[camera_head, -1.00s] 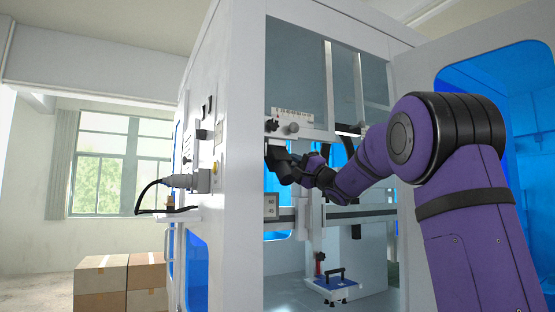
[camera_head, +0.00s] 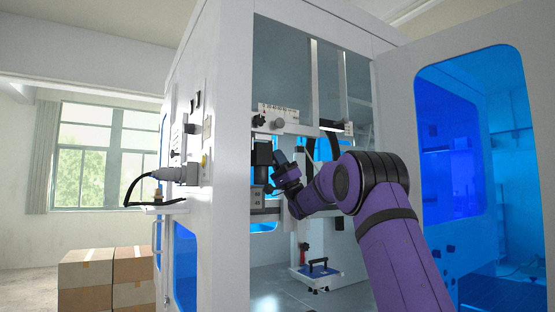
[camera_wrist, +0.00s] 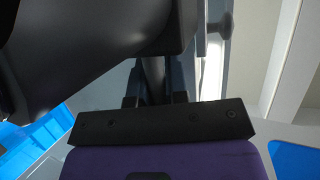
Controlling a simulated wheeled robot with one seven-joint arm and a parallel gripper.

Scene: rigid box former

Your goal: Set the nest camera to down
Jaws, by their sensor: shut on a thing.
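The nest camera, as I take the dark boxy body (camera_head: 263,152) to be, hangs below the white rail bracket inside the open machine, its body near vertical. My gripper (camera_head: 277,170) is at its right side and shut on it. The exact contact is hidden by the dark parts. In the wrist view a large dark body (camera_wrist: 95,45) fills the upper left, close to the lens. My gripper also shows there (camera_wrist: 155,85), its fingers reaching up to dark parts.
A white scale plate (camera_head: 278,113) with knobs sits on the rail above. A small block marked with numbers (camera_head: 257,200) is just below. A blue plate with a black handle (camera_head: 318,269) stands lower in the cabinet. The open door (camera_head: 398,110) is on the right.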

